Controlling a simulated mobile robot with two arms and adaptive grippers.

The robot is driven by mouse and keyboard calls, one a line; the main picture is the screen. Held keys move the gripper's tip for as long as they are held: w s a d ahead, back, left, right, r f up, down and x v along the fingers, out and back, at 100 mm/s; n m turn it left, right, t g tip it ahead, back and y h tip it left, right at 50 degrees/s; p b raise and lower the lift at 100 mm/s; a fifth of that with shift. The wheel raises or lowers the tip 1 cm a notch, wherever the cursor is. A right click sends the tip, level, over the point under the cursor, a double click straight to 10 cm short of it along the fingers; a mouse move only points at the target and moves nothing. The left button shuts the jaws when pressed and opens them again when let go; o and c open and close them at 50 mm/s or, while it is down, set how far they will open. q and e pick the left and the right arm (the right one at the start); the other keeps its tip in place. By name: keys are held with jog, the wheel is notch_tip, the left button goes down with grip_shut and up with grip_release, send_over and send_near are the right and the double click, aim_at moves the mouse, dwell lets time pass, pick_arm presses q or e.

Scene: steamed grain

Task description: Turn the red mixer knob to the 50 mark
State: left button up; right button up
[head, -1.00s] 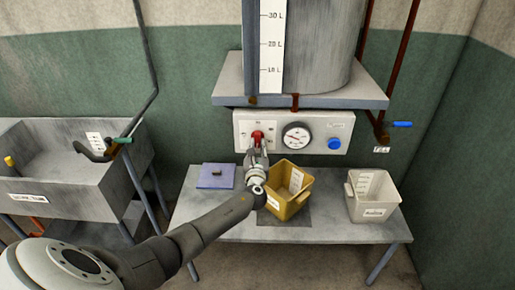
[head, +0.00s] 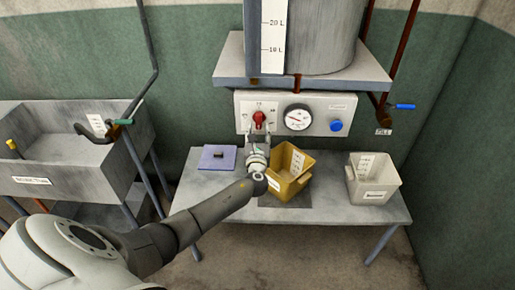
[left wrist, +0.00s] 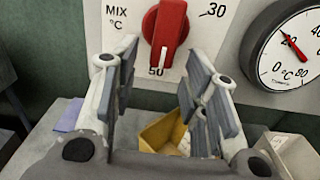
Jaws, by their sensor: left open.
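The red mixer knob (head: 259,118) is on the white panel (head: 349,106), and it also shows large in the left wrist view (left wrist: 167,32). The white line on its lower end points down at the 50 mark (left wrist: 157,72), slightly tilted. The 30 mark (left wrist: 215,10) is to the upper right. My left gripper (head: 258,132) is open and empty in front of the panel, just below the knob. Its two fingers (left wrist: 160,88) stand apart, with the knob beyond their tips and not between them. My right gripper is not in view.
A temperature gauge (head: 298,118) and a blue button (head: 336,125) are right of the knob. Below stand a yellow bin (head: 297,183) and a pale bin (head: 358,190) on the table (head: 325,215). A sink (head: 60,185) is at left.

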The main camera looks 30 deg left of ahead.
pick_arm(q)
jog(key=v, duration=1)
